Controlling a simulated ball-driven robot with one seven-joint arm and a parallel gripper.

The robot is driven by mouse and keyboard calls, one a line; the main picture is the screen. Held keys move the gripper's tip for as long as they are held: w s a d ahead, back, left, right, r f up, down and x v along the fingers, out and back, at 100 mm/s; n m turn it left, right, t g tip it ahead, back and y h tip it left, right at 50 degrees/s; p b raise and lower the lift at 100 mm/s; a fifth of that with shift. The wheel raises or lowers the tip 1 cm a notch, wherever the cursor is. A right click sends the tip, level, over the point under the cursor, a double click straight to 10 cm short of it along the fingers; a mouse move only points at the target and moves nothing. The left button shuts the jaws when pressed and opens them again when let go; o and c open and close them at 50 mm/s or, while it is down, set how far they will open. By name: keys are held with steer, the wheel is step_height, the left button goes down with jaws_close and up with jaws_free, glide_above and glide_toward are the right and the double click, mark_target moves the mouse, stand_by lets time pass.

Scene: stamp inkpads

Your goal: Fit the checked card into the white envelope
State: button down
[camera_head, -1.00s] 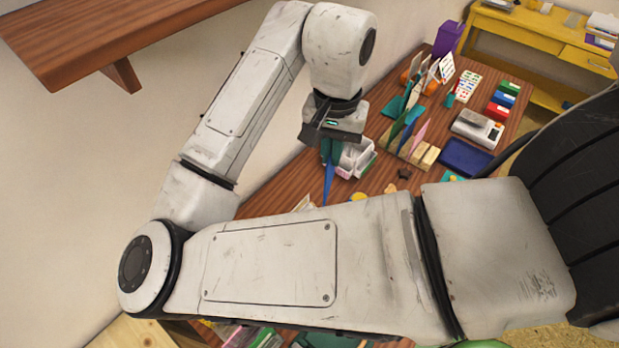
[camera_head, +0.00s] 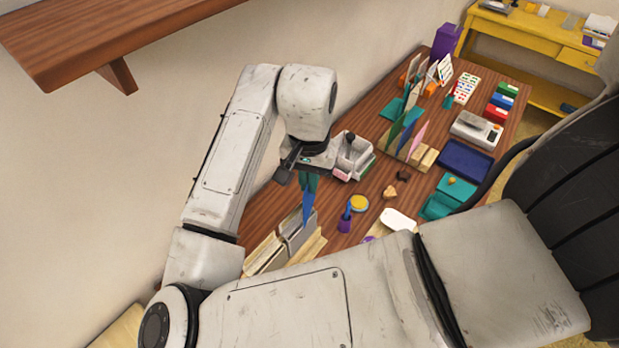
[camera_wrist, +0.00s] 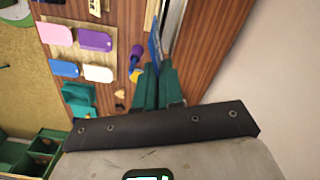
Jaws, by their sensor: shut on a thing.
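My gripper (camera_head: 311,184) points down with teal fingers shut on a thin blue flat piece (camera_head: 308,208), seen nearly edge-on. The fingers also show in the wrist view (camera_wrist: 158,80), with the blue piece (camera_wrist: 153,46) reaching out between them. No checks can be made out on it, so I cannot tell whether it is the checked card. Below it stands a wooden rack (camera_head: 314,249) holding upright grey-white flat pieces (camera_head: 290,232). One may be the white envelope, but I cannot tell. Whether the blue piece touches or enters them is unclear.
A purple-handled stamp (camera_head: 345,217) and a yellow round pad (camera_head: 358,203) stand right of the rack. A white box (camera_head: 352,158) is behind my gripper. In the wrist view, pink (camera_wrist: 55,33) and purple (camera_wrist: 95,40) tags lie on a board. The wall is close on the left.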

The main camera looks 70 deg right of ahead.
steer(key=shift+f, duration=0.4)
steer(key=shift+f+b, duration=0.2)
steer(key=shift+b, duration=0.2)
steer(key=c, duration=1.3)
jaws_free()
steer(key=shift+o, duration=0.2)
